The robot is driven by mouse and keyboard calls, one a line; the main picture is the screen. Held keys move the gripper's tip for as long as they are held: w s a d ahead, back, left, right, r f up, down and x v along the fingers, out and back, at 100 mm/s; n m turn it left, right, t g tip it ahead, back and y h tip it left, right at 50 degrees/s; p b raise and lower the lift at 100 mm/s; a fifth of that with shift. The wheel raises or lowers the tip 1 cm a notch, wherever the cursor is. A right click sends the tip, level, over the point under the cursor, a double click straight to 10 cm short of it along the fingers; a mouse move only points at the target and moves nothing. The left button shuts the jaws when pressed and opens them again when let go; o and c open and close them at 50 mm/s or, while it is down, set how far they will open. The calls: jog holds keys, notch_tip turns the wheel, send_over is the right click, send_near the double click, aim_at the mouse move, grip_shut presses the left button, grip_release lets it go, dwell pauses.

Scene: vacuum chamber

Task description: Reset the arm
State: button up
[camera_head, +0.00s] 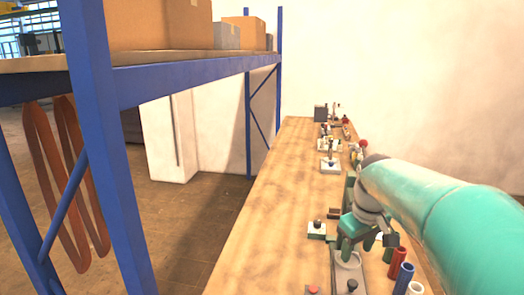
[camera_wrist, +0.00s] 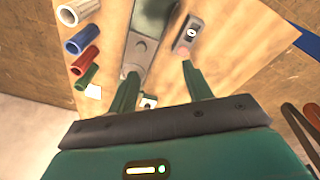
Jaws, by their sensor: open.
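My teal arm reaches in from the right in the head view, and my gripper (camera_head: 355,243) is over the wooden bench (camera_head: 262,215). In the wrist view the two green fingers of my gripper (camera_wrist: 160,72) stand apart with nothing held between them. A grey-green metal fixture (camera_wrist: 143,45) lies just beyond the left fingertip. A small grey block with a round white spot (camera_wrist: 187,35) lies beyond the right fingertip. Whether either finger touches the fixture or the block cannot be told.
Several coloured cylinders, among them a red one (camera_head: 402,277), stand along the bench's right edge. A small white-based device (camera_head: 330,165) and other equipment stand farther along the bench. A blue-framed shelf (camera_head: 180,78) with boxes stands at left. The bench's left strip is clear.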

jog(key=s+a+f+m+t, duration=0.1)
jog(key=s+a+m+t, duration=0.1)
jog(key=s, duration=0.8)
jog(key=s+a+m+t, duration=0.1)
jog(key=s+a, duration=0.4)
jog(key=s, duration=0.5)
jog(key=shift+f+m+t, duration=0.35)
jog(key=shift+m+t, duration=0.05)
jog(key=shift+m, duration=0.4)
jog(key=c, duration=0.3)
